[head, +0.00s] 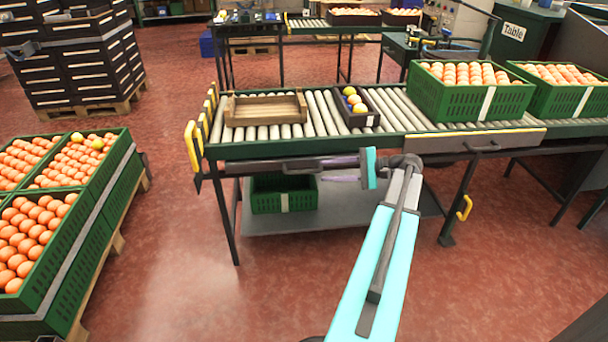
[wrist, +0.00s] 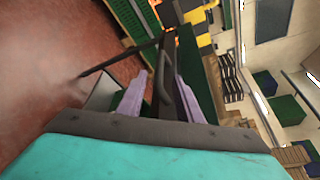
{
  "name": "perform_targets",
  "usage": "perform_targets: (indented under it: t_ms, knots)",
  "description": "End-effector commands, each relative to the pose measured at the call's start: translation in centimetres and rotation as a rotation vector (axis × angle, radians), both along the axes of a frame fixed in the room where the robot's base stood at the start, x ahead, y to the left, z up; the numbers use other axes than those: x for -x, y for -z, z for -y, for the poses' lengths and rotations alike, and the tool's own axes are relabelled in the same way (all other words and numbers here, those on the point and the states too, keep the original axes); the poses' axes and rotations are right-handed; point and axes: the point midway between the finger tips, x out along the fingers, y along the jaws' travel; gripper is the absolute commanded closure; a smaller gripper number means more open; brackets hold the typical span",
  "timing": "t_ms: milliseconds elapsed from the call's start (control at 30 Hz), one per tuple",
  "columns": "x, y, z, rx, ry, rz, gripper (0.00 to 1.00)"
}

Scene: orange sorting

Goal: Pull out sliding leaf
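A dark sliding leaf (head: 256,167) lies in the front of the roller table, under the rollers at the left. Its dark bar handle (head: 298,168) is on its front face. My gripper (head: 323,170) points left in front of this leaf, its two purple fingers apart, one above the other, near the handle's right end. In the wrist view, the handle (wrist: 164,86) shows between the open fingers of my gripper (wrist: 162,76); whether either finger touches it I cannot tell. A second, lighter grey leaf (head: 440,147) with its own handle (head: 482,147) sits farther right.
A wooden tray (head: 265,108) and a small dark box (head: 357,119) with fruit stand on the rollers. A green crate (head: 455,100) of oranges stands right of them. An empty-looking green crate (head: 283,198) is on the lower shelf. Crates (head: 110,185) fill the left; the red floor between is clear.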

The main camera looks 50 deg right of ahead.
Motion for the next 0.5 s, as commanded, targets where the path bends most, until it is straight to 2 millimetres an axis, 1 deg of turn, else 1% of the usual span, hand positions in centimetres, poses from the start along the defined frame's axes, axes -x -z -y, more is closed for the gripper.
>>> perform_targets:
  t_ms: [100, 500]
  knots:
    - [-1.5, 0.6, -1.0, 0.000, -0.001, 0.001, 0.68]
    - [-6.0, 1.8, -3.8, 0.000, 0.000, 0.000, 0.68]
